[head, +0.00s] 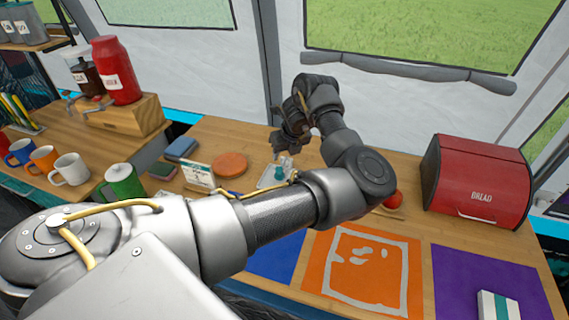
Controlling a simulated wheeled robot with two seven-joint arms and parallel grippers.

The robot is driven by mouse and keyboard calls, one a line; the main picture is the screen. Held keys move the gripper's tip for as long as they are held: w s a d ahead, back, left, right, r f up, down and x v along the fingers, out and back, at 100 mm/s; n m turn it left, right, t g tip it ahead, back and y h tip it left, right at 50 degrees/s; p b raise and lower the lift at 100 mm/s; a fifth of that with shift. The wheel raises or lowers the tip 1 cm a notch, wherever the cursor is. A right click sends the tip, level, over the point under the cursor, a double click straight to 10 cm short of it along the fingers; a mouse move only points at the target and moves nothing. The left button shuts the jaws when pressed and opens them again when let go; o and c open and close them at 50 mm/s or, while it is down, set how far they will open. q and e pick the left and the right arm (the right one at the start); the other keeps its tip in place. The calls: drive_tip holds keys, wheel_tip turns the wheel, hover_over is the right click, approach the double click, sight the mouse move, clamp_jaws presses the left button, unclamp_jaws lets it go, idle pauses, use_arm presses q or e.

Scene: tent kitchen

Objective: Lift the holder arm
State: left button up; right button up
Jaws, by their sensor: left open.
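My left arm reaches in from the lower left across the counter. My left gripper (282,146) is open near the back of the wooden counter (235,135), fingers pointing down and left. Just below its fingertips is a small pale object with teal parts (283,168) on a light tray or plate (268,180). I cannot tell whether the fingers touch it. I cannot clearly make out a holder arm; the gripper and my forearm hide part of that area. My right gripper is not in view.
A red bread box (478,184) stands at the right. A round orange-brown board (230,165) and a small sign (198,174) are left of the gripper. Mugs (70,170) and a red jar (116,72) are farther left. Orange (313,268) and purple (455,300) mats lie in front.

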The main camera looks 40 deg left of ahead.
sight(279, 169)
use_arm(q)
drive_tip(key=b+x, duration=0.1)
drive_tip(key=x, duration=0.9)
drive_tip(key=shift+s+f, duration=0.1)
drive_tip(key=shift+f, duration=0.2)
drive_tip(key=shift+c, duration=0.5)
clamp_jaws()
